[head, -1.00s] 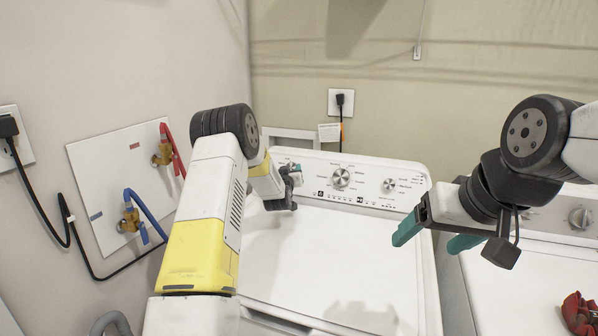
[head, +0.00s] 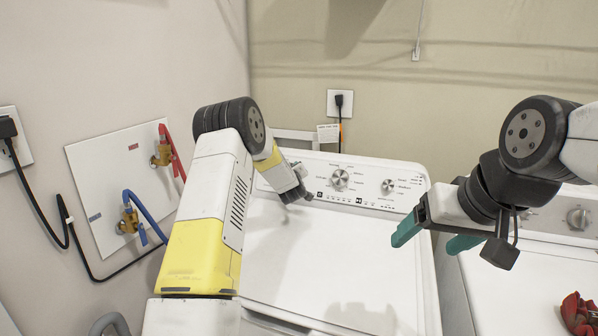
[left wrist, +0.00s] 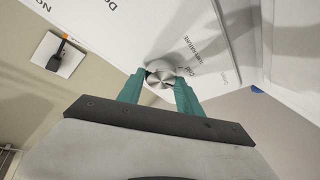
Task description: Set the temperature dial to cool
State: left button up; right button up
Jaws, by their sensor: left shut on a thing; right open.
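The temperature dial (left wrist: 160,74) is a round silver knob on the white washer's control panel, with lettering beside it in the left wrist view. My left gripper (left wrist: 161,86) has its teal fingers on both sides of this dial and is shut on it. In the head view my left gripper (head: 301,191) is at the left end of the panel and hides the dial. The dial's pointer setting cannot be read. My right gripper (head: 435,238) is open and empty, above the right side of the washer.
The washer's large dial (head: 340,179) and another small dial (head: 388,185) are right of my left gripper. The washer lid (head: 330,255) is clear. A second machine (head: 520,285) with a red cloth (head: 579,314) stands at right. Blue and red hose valves are on the left wall.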

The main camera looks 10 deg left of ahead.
pick_arm(q)
jog(key=shift+a, duration=0.1)
jog(key=o, duration=1.4)
jog(key=shift+c, duration=0.2)
jog(key=v, duration=0.7)
jog(key=shift+s, duration=0.35)
jog(key=shift+r, duration=0.1)
